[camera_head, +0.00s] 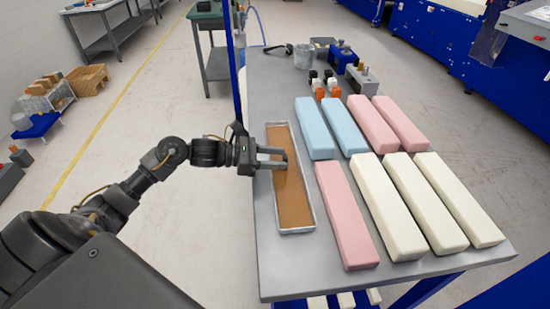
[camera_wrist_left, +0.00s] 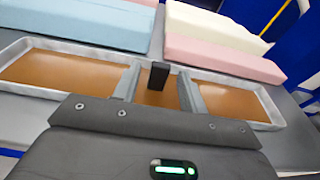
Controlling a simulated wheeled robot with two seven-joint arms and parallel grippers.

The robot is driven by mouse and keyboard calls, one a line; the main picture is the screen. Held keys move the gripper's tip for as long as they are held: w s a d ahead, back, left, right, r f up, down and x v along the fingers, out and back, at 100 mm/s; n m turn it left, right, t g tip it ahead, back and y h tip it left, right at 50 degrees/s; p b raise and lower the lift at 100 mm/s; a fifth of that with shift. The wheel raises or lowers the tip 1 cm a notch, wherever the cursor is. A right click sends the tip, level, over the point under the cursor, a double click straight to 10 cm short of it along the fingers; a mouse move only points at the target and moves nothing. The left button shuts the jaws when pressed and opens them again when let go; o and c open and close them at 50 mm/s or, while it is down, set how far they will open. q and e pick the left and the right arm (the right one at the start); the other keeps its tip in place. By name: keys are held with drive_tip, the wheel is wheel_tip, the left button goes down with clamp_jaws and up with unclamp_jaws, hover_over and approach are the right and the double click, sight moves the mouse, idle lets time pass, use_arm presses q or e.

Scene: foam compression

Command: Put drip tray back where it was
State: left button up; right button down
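The drip tray (camera_head: 297,216) is a long, shallow, grey-rimmed tray with a brown bottom. It lies along the left side of the grey table top, and it crosses the left wrist view (camera_wrist_left: 230,98). My left gripper (camera_head: 285,158) reaches over the tray's left rim, across its middle. Its two fingers are apart, with brown tray bottom visible between them in the wrist view (camera_wrist_left: 158,88). A small black upright block (camera_wrist_left: 158,75) shows between the fingers near the tray's far wall. I cannot tell whether the fingertips touch the tray. My right gripper is not in view.
Blue foam blocks (camera_head: 315,128), pink blocks (camera_head: 345,215) and cream blocks (camera_head: 385,205) lie right of the tray. The grey table (camera_head: 268,255) holds small bottles, a cup (camera_head: 303,56) and devices at its far end. A blue post (camera_head: 233,60) stands at its left edge.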

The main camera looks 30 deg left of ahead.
use_arm(q)
drive_tip(key=shift+o, duration=0.2)
drive_tip(key=shift+s+a+f, duration=0.1)
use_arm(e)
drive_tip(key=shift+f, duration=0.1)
use_arm(q)
drive_tip(key=shift+s+a, duration=0.2)
drive_tip(key=shift+a, duration=0.05)
drive_tip(key=b+v, duration=0.2)
drive_tip(key=v, duration=0.2)
drive_tip(key=shift+s+a, duration=0.25)
drive_tip(key=shift+a, duration=0.1)
drive_tip(key=v, duration=0.1)
drive_tip(key=b+v, duration=0.1)
drive_tip(key=v, duration=0.3)
drive_tip(key=shift+r, duration=0.3)
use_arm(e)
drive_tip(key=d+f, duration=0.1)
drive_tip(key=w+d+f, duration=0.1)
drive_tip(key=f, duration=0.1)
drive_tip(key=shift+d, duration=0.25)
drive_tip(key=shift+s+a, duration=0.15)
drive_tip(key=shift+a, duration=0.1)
